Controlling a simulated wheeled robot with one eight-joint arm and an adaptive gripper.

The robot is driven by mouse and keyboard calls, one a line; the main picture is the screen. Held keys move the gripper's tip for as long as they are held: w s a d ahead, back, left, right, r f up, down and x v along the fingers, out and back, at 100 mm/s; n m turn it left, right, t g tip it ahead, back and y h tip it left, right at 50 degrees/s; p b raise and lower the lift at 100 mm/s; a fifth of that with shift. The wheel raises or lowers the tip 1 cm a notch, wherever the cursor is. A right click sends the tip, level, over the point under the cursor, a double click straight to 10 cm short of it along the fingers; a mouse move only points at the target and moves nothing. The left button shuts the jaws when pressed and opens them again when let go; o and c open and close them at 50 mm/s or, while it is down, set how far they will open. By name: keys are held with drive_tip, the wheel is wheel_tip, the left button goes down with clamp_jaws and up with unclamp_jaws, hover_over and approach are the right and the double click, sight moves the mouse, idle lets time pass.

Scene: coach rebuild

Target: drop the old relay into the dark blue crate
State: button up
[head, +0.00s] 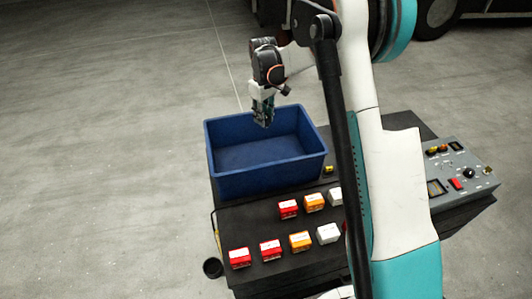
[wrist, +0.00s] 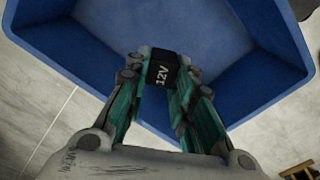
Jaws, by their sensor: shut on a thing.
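The dark blue crate (head: 228,184) stands open at the back left of the dark bench top, and no object shows inside it. My gripper (head: 263,121) is over the crate, near its back wall in the head view. In the wrist view my gripper (wrist: 163,85) is shut on the old relay (wrist: 162,72), a small black block marked "12V". The crate's blue wall (wrist: 268,40) and floor lie beyond the relay in that view. The relay is too small to make out in the head view.
Red, orange and white boxes, such as a red one (head: 270,249), stand in rows in front of the crate. A grey control panel (head: 462,172) is at the right. My arm hides part of the bench between them.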

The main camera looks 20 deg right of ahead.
drive_tip(key=shift+f+b, duration=0.95)
drive_tip(key=shift+f, duration=1.45)
drive_tip(key=o, duration=1)
wheel_tip(320, 180, up, 12)
drive_tip(key=shift+r, duration=0.1)
